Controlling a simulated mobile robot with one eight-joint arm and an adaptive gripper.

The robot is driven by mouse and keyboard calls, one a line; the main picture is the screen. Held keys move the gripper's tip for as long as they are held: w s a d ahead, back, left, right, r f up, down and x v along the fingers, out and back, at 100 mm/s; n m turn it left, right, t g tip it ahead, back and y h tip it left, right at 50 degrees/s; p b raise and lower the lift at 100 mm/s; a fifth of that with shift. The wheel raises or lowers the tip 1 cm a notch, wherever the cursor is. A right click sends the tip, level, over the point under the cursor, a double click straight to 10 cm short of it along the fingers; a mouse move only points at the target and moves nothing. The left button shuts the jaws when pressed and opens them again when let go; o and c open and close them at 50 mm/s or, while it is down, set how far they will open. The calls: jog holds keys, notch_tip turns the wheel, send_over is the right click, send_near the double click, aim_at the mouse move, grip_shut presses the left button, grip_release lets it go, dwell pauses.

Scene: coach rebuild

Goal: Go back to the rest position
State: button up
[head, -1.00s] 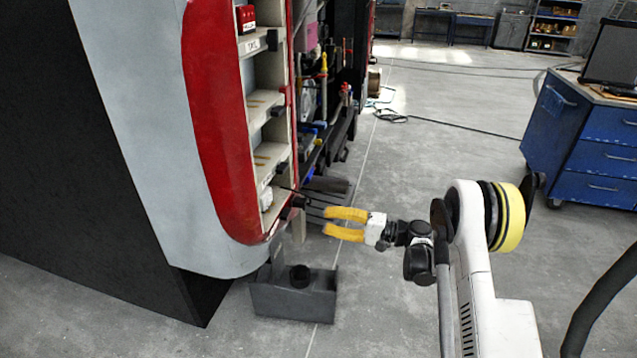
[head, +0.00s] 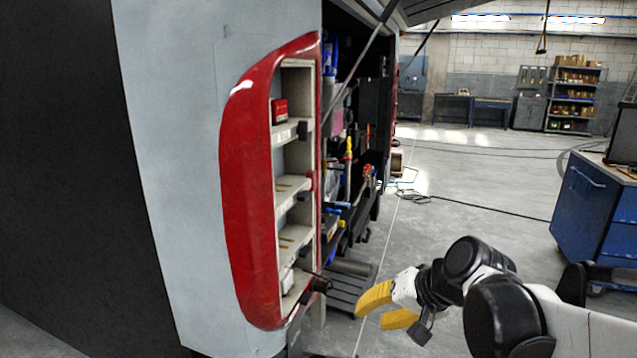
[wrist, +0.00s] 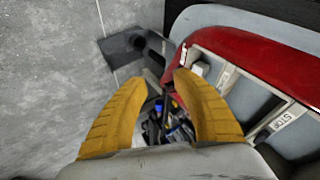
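My gripper (head: 388,305) has two yellow fingers and is at the lower middle of the head view, to the right of the coach's red-framed light panel. In the wrist view my gripper (wrist: 160,85) shows its fingers spread apart with nothing held between them. Past the fingertips, the wrist view shows the floor, a grey box-like step and the red-edged shelf panel. The fingers appear apart from all of these.
The red-framed coach panel (head: 250,190) with shelves (head: 292,190) stands left of my arm. A dark step (head: 345,288) is low behind my gripper. A blue tool cabinet (head: 590,210) stands at the right. Open grey floor (head: 470,215) lies between.

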jog(key=s+d+n+h, duration=0.1)
jog(key=s+d, duration=0.3)
jog(key=s, duration=0.4)
jog(key=s+d+f+n+t+h, duration=0.1)
jog(key=s+d+h, duration=0.3)
jog(key=s, duration=0.4)
jog(key=shift+f, duration=0.3)
